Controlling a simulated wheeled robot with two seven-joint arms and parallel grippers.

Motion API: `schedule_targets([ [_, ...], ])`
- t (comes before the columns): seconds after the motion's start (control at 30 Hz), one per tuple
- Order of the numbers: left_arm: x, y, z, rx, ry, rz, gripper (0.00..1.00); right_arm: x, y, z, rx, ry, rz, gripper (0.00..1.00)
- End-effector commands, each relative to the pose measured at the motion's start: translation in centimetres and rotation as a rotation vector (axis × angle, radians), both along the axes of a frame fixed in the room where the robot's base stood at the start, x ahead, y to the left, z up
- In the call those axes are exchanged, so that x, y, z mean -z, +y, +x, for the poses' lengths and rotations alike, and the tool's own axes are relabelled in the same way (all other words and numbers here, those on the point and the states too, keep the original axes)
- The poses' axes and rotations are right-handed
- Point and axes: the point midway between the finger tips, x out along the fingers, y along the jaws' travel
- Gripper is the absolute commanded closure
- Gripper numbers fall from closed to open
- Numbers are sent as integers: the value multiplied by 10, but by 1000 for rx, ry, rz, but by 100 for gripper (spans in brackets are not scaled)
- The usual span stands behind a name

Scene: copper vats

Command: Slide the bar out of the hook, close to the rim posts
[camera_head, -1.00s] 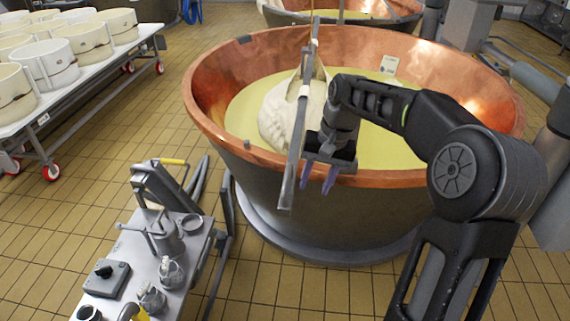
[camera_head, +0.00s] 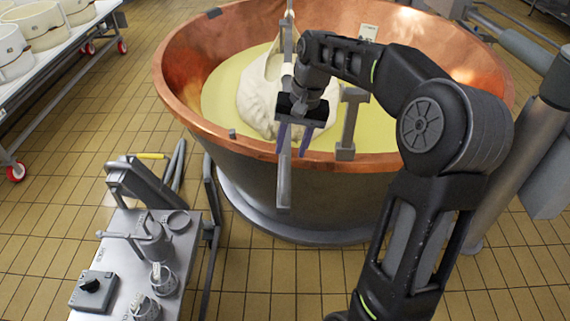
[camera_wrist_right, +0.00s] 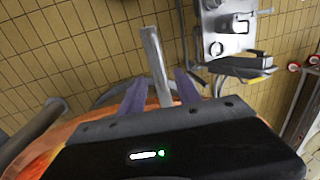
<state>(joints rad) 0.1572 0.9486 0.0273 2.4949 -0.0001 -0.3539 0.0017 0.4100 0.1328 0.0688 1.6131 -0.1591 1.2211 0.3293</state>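A long grey bar (camera_head: 284,186) runs from above the copper vat (camera_head: 200,128) down past its near rim, its lower end sticking out over the floor side. Its upper part passes by a pale cloth bundle (camera_head: 255,103) in the yellow liquid. My right gripper (camera_head: 293,138) is over the near rim, pointing down, its two purple fingers apart. In the right wrist view the bar (camera_wrist_right: 155,60) lies between the spread fingers (camera_wrist_right: 161,92). A grey rim post (camera_head: 349,128) stands right of the gripper. I cannot make out the hook clearly. My left gripper is not in view.
A metal cart (camera_head: 190,240) with small jars and tools stands at the lower left. A white table with round moulds (camera_head: 40,22) is at the upper left. Tiled floor (camera_head: 285,268) in front of the vat is free.

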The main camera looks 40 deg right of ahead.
Motion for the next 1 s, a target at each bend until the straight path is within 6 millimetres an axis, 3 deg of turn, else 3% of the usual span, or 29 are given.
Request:
schedule_targets([
  [0.5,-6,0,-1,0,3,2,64,66,11,7,0,2,1,60],
  [0.8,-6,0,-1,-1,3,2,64,69,11,8,0,1,1,60],
  [1.0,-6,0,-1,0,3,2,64,69,11,8,0,1,1,76],
])
